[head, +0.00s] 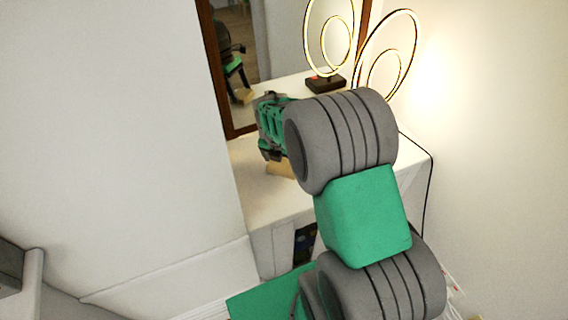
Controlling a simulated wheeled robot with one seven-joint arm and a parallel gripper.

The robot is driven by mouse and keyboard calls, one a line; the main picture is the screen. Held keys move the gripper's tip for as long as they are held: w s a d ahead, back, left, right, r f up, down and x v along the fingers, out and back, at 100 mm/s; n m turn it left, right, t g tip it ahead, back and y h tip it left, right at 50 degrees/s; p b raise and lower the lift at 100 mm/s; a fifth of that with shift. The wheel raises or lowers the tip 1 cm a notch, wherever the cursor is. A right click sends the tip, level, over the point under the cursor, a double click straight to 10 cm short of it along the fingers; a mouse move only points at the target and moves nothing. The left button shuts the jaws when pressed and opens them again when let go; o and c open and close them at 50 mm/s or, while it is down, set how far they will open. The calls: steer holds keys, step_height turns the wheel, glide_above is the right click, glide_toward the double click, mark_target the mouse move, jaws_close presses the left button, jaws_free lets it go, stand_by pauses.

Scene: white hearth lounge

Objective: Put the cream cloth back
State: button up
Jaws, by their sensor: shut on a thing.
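My gripper (269,153) is at the end of my grey and green arm, over the white mantel-like shelf (262,195). It is shut on the cream cloth (280,169), which shows as a small tan patch just below the fingers. My arm hides the right part of the cloth. I cannot tell whether the cloth touches the shelf top.
A lamp with glowing rings (385,52) stands at the back right of the shelf. A brown-framed mirror (237,70) behind the shelf reflects my arm. A dark cable (430,190) hangs at the right end. The shelf's front left is bare.

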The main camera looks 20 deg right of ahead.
mark_target(280, 170)
steer(key=shift+f, duration=1.2)
steer(key=shift+c, duration=0.6)
steer(key=o, duration=1)
steer(key=shift+o, duration=0.2)
steer(key=shift+r, duration=0.1)
steer(key=b+v, duration=0.1)
steer(key=v, duration=1.1)
